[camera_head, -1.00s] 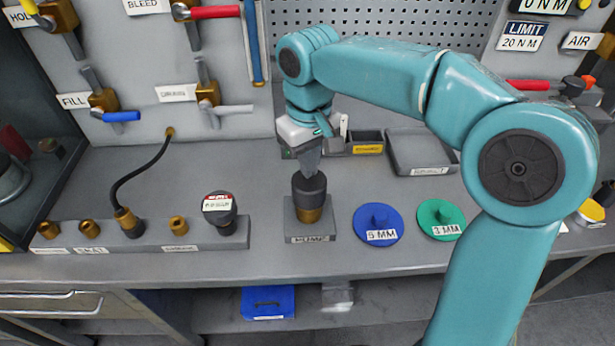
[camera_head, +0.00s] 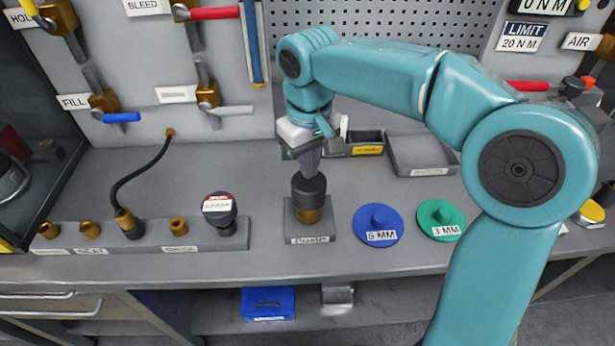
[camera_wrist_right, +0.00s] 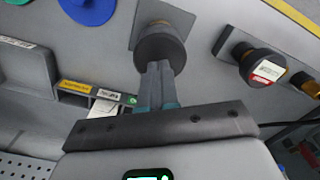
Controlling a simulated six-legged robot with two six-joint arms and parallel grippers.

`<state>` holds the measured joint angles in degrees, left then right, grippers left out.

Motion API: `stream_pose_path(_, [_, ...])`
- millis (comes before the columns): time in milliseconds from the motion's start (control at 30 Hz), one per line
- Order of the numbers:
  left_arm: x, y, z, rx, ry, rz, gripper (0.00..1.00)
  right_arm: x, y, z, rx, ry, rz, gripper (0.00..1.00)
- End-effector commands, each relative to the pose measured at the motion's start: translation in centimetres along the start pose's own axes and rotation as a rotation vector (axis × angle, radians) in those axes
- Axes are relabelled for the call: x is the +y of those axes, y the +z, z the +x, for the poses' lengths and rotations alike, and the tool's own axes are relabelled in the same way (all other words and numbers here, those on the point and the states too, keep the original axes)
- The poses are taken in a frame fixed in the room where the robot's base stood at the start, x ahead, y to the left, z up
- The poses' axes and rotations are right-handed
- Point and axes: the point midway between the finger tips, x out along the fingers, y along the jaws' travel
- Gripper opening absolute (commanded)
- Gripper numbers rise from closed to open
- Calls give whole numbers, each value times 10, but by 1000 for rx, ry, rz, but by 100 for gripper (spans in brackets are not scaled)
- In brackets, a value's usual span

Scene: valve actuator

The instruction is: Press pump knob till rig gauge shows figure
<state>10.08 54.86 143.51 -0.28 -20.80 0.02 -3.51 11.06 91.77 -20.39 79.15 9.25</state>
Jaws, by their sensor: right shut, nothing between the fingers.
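The pump knob (camera_head: 309,187) is a dark cap on a brass stem, on a grey block labelled PUMP (camera_head: 310,239). My right gripper (camera_head: 309,170) points down at its top, shut and empty. In the right wrist view, the shut fingers (camera_wrist_right: 160,70) end at the dark knob (camera_wrist_right: 163,43); they look in contact, but a small gap cannot be ruled out. A black round fitting with a white and red face (camera_head: 220,208) stands left of the pump, perhaps the rig gauge; its figure is unreadable. It also shows in the wrist view (camera_wrist_right: 262,67). My left gripper is out of view.
A blue 5 MM disc (camera_head: 365,235) and a green 3 MM disc (camera_head: 428,212) lie right of the pump. A grey tray (camera_head: 421,158) is behind them. A fitting rail (camera_head: 75,242) with a black hose (camera_head: 130,178) is at left. Valves line the back panel.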

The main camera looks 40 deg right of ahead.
Motion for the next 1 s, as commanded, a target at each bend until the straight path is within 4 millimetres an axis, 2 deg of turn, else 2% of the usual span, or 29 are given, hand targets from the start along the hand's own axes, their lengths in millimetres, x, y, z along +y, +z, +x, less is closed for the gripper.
stream_pose_path(567, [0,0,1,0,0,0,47,0,0,1,0,0,0,0])
stream_pose_path(1000, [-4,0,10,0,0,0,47,0,0,14,-1,0,0,0])
